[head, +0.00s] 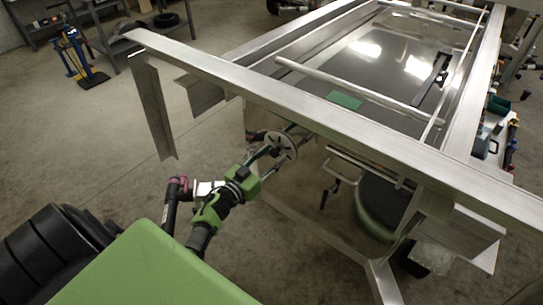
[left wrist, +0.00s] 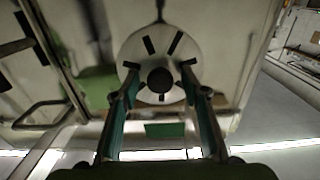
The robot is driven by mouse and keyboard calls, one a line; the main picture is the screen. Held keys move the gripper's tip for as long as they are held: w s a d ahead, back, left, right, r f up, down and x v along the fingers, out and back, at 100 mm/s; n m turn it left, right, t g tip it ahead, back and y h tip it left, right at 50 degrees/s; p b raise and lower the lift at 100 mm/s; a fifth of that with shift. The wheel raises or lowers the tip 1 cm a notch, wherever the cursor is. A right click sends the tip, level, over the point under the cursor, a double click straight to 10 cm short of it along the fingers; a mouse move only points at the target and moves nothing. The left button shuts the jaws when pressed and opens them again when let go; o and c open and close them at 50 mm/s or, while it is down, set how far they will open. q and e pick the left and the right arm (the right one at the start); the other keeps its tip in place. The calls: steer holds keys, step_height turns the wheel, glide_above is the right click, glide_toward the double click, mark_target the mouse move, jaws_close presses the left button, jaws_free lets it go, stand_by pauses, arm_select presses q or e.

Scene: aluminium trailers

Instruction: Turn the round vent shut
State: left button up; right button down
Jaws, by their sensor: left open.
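The round vent (head: 284,146) is a pale disc on the shiny panel below the trailer's front rail. In the left wrist view the vent (left wrist: 150,60) faces me, with several dark slots around a dark round knob (left wrist: 160,80). My left gripper (head: 271,147) reaches up to the vent from the lower left. In the left wrist view its two fingers (left wrist: 160,84) are open, one on each side of the knob and over the disc's lower part. I cannot tell whether the fingertips touch the disc. My right gripper is in neither view.
The aluminium trailer frame (head: 330,116) crosses above my left gripper, with a bracket (head: 155,105) hanging at its left end. A handle (head: 340,172) and a dark tyre (head: 378,208) are right of the vent. A blue stand (head: 80,60) is far left. Floor between is clear.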

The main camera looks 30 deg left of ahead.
arm_select(q)
steer(key=c, duration=1.1)
steer(key=shift+m, duration=0.3)
steer(key=m+b, duration=0.1)
steer(key=m, duration=0.4)
steer(key=shift+a+b, duration=0.1)
steer(key=shift+b, duration=0.3)
steer(key=m+b, duration=0.1)
steer(key=m, duration=0.3)
steer(key=shift+m+b, duration=0.6)
steer(key=shift+m, duration=0.8)
